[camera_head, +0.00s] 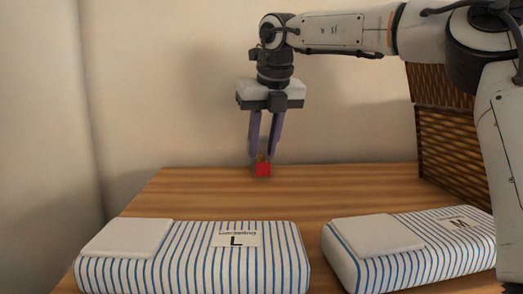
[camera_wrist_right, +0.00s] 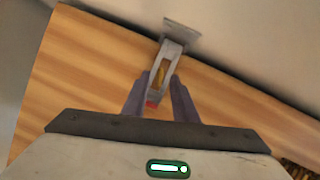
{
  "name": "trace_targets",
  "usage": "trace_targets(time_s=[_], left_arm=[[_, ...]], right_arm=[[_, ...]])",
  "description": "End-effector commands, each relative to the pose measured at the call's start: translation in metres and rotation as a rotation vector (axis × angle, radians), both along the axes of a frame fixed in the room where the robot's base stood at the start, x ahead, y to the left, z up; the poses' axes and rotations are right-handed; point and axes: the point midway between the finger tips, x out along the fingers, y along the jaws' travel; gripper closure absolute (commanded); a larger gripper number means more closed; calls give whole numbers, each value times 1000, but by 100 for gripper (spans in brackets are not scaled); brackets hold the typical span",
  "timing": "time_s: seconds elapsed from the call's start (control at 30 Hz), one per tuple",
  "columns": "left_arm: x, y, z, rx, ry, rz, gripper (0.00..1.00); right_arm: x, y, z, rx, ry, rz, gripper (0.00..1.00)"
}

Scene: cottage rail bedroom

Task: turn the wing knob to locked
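A small grey fitting (camera_wrist_right: 172,50) stands out from the wall in the right wrist view. It has a brown-yellow inner part and a red end (camera_wrist_right: 152,103), which I take to be the wing knob. My left gripper is out of view.
Two blue-striped blocks, one labelled L (camera_head: 190,260) and one labelled M (camera_head: 425,260), lie at the front. A woven brown panel (camera_head: 445,145) stands at the right, behind my right arm.

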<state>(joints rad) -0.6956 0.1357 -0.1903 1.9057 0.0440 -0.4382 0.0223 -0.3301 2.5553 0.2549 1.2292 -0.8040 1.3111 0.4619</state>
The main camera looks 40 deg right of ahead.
Motion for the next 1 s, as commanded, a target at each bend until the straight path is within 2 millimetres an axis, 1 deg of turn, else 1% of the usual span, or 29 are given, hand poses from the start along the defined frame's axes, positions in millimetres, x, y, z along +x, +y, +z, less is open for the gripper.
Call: trace_targets(time_s=[0.1,0.2,0.47,0.6,0.63,1.0], left_arm=[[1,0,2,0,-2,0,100],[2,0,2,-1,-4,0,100],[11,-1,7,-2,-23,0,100],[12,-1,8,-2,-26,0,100],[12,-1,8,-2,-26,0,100],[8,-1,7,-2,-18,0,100]], right_arm=[[4,-2,-10,0,0,0,74],[5,-2,-14,0,-1,0,74],[6,-3,-15,0,-1,0,74],[6,-3,-15,0,-1,0,98],[6,-3,-15,0,-1,0,100],[5,-3,-14,2,-2,31,100]])
